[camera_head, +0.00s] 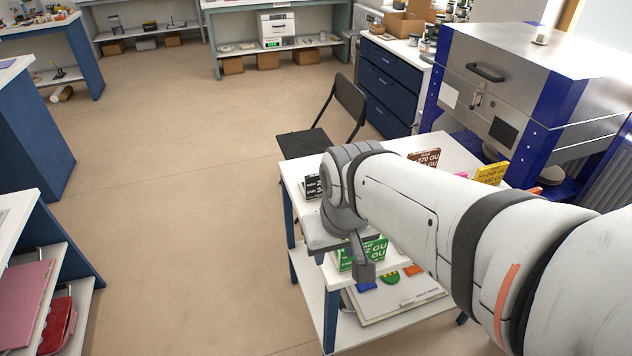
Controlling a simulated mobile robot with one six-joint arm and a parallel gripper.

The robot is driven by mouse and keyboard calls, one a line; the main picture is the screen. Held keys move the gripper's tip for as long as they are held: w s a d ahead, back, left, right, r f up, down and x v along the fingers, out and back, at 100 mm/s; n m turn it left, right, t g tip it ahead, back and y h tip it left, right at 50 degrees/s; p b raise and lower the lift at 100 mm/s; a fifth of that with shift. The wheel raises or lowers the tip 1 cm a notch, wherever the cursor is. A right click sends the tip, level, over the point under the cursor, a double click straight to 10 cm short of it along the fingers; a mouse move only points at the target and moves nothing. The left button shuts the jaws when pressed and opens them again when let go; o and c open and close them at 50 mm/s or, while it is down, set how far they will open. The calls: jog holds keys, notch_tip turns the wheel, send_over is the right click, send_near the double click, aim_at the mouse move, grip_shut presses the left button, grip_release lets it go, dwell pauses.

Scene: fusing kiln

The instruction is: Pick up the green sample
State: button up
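The green sample (377,249), a small block with white lettering, is at the front left part of the white table, partly hidden by my gripper. My gripper (361,262) points down, with a grey finger in front of the sample. Only one finger shows clearly, so I cannot tell whether it is open or shut on the sample, or whether the sample rests on the table.
A black sample (313,188), a brown sample (424,158) and a yellow sample (491,174) are on the white table (297,172). A black chair (305,141) stands behind it. A steel and blue kiln (520,85) is at the right. The floor at left is clear.

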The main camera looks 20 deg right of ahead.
jog(key=w+d+f+m+g+b, duration=0.2)
jog(key=w+d+f+m+b, duration=0.1)
jog(key=w+d+f+m, duration=0.6)
jog(key=m+b, duration=0.1)
jog(key=m, duration=0.7)
send_over(364, 249)
jog(key=w, duration=0.1)
notch_tip(364, 249, down, 3)
jog(key=shift+d+f+g, duration=0.1)
jog(key=shift+d+g, duration=0.05)
jog(key=shift+g, duration=0.15)
jog(key=shift+d+f+m, duration=0.15)
jog(key=shift+f+m, duration=0.1)
jog(key=shift+m, duration=0.05)
notch_tip(364, 249, down, 7)
jog(key=shift+s+f+b, duration=0.1)
jog(key=shift+f+b, duration=0.1)
jog(key=shift+b, duration=0.2)
grip_shut()
